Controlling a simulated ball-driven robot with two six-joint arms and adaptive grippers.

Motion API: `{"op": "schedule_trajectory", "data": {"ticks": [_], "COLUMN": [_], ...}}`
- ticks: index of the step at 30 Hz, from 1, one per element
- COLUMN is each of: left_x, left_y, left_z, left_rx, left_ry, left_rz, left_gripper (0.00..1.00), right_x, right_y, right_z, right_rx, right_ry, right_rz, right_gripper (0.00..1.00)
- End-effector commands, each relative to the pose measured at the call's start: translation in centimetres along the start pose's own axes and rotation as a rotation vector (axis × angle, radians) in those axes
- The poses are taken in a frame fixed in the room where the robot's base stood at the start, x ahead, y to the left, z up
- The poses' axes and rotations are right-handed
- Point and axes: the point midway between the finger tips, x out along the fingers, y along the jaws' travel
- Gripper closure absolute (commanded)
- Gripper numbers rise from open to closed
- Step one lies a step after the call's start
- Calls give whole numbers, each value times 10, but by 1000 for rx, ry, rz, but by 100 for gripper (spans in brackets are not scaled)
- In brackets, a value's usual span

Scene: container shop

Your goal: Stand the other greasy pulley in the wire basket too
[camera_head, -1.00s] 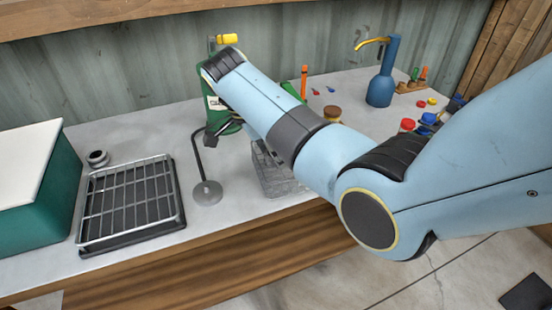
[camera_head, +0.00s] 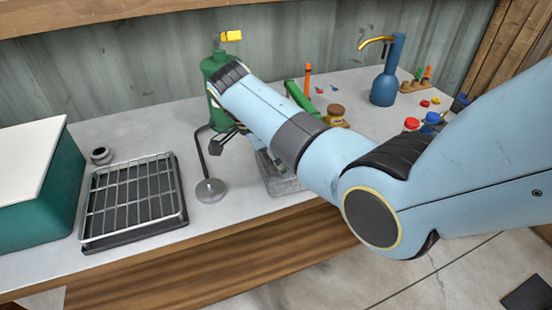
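A small round grey part with a dark centre, apparently a pulley (camera_head: 101,155), lies on the counter at the left, behind the rack. A wire basket (camera_head: 283,186) stands near the counter's front edge, mostly hidden behind my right arm; I cannot see what is in it. My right gripper (camera_head: 226,144) is above the counter, in front of the green bottle and to the left of the basket. Its dark fingers are partly hidden by my forearm, so their opening and any held thing are unclear. My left gripper is not in view.
A wire rack on a dark tray (camera_head: 86,224) and a green box with a white lid (camera_head: 36,165) stand at the left. A grey stand with a round base (camera_head: 211,190) and a green bottle (camera_head: 213,68) are close to my gripper. A blue dispenser (camera_head: 384,85) stands at the back right.

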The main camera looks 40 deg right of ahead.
Motion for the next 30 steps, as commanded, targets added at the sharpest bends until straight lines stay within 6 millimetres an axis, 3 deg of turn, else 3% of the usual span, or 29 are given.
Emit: {"op": "schedule_trajectory", "data": {"ticks": [16, 21, 30], "left_x": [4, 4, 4], "left_y": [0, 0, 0], "left_z": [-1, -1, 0], "left_rx": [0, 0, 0], "left_ry": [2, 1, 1], "left_rz": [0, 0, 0], "left_gripper": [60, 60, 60], "right_x": [-105, -118, -120], "right_y": [-1, 0, 0], "right_z": [1, 1, 0], "right_rx": [1, 0, 0], "right_ry": [-2, -1, 0], "right_rz": [-4, -1, 0], "right_gripper": [39, 39, 39]}}
